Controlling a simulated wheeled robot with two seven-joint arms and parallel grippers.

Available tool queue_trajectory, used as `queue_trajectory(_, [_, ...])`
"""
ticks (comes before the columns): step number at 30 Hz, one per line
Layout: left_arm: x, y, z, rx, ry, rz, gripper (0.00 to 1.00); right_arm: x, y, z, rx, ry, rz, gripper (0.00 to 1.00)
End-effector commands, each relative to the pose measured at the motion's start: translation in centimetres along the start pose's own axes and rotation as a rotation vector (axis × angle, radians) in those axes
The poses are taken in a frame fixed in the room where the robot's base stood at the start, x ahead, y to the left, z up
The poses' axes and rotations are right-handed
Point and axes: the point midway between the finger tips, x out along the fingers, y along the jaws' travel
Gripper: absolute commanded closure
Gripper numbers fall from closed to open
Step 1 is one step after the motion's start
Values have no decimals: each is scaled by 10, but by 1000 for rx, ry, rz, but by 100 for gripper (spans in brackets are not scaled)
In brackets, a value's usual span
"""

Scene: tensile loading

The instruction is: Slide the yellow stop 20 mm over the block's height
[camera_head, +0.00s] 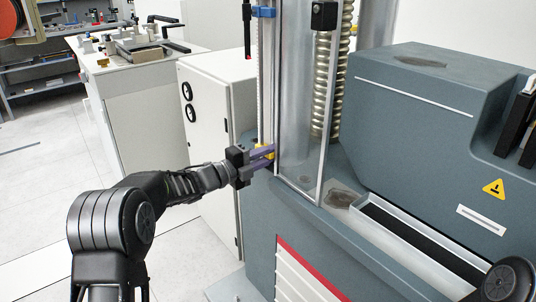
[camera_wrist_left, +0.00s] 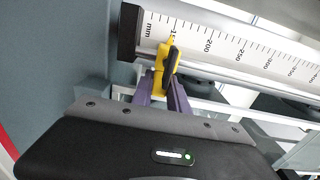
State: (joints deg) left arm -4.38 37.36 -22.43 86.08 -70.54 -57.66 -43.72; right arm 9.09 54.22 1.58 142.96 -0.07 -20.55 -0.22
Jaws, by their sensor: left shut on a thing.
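The yellow stop (camera_wrist_left: 163,62) sits across the ruler scale (camera_wrist_left: 225,47) in the left wrist view, at a mark partly hidden by it, on the "mm" side of the 200 mark. In the head view the stop (camera_head: 266,152) is a small yellow patch low on the upright rail, left of the clear guard. My left gripper (camera_head: 263,157) reaches it from the left. Its purple fingers (camera_wrist_left: 162,96) are shut on the stop's lower part. A black clamp lever shows on the stop. I cannot make out the block. My right gripper is out of view.
A blue piece (camera_head: 263,12) sits high on the same rail. The clear guard (camera_head: 303,110) stands just right of the gripper, with a ribbed column (camera_head: 332,90) behind. The grey machine (camera_head: 425,120) fills the right. A white cabinet (camera_head: 218,110) stands behind the arm.

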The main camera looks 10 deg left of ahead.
Motion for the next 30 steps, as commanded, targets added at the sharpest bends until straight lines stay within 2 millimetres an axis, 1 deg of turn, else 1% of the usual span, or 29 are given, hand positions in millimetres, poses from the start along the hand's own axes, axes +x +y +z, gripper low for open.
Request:
queue_trajectory(5, [0, -2, 2, 0, -5, -1, 100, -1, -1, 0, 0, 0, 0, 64])
queue_trajectory(6, [0, -2, 2, 0, -5, -1, 77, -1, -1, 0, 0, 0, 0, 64])
queue_trajectory(13, [0, -2, 1, 0, -3, -1, 58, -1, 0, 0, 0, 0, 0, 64])
queue_trajectory(23, [-3, -2, 1, 0, -3, -2, 58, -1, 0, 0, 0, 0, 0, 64])
queue_trajectory(26, [-11, -2, 2, -1, -5, -1, 58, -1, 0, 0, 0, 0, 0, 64])
queue_trajectory(30, [-32, -3, 2, 0, -6, -2, 58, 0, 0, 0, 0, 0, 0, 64])
